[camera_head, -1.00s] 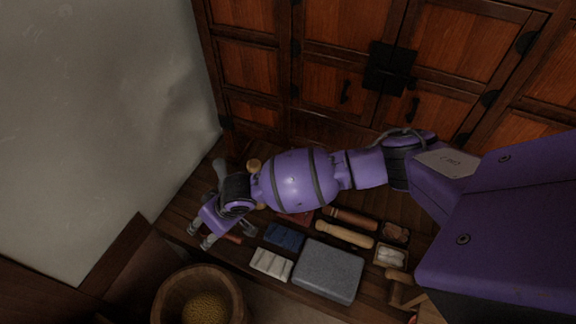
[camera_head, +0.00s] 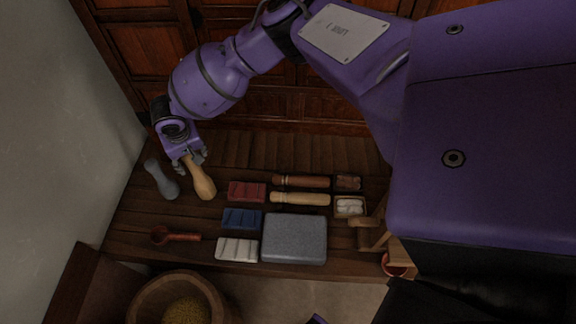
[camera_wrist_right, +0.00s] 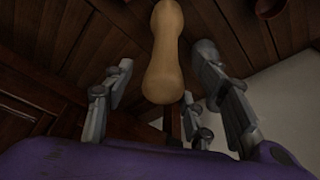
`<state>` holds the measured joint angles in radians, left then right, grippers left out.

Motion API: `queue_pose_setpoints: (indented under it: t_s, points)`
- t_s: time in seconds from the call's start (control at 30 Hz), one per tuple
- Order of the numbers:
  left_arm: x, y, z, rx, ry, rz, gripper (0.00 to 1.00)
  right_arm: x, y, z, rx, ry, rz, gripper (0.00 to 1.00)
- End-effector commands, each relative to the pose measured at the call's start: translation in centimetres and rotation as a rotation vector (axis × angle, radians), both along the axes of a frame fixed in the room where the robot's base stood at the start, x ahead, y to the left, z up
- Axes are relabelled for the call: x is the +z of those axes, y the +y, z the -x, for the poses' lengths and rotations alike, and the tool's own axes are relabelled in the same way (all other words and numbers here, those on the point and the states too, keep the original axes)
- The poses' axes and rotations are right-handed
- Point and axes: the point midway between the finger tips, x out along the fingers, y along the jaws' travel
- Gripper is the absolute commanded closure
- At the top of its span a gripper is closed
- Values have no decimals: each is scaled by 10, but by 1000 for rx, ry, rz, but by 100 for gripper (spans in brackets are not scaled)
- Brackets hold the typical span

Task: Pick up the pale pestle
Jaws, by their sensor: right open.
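The pale pestle (camera_head: 202,180) is a smooth, light tan, waisted piece at the left of the dark wooden bench. My right gripper (camera_head: 191,161) is at its upper end, fingers apart. In the right wrist view the pale pestle (camera_wrist_right: 163,60) lies lengthwise between the spread fingers of the right gripper (camera_wrist_right: 160,90), with gaps visible on both sides. The fingers partly hide its upper end in the head view. My left gripper does not show.
A grey pestle (camera_head: 160,180) lies close on the left. Red blocks (camera_head: 247,192), blue blocks (camera_head: 242,218), white blocks (camera_head: 237,249), two rollers (camera_head: 300,199) and a grey stone slab (camera_head: 294,239) are to the right. A dark red ladle (camera_head: 174,236) and a grain bucket (camera_head: 142,307) are nearer.

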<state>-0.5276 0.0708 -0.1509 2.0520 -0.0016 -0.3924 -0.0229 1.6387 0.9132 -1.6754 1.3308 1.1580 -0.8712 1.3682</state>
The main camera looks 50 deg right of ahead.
Motion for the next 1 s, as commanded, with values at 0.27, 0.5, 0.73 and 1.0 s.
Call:
queue_pose_setpoints:
  t_s: [0.27,0.5,0.73,1.0]
  points:
    - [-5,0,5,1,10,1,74,-21,-1,-7,2,-2,-1,48]
    - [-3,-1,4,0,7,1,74,-20,-1,-7,2,-2,-1,59]
    - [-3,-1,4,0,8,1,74,-20,-1,-7,2,-2,-1,89]
    - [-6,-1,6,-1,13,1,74,-19,0,-8,2,-5,-2,100]
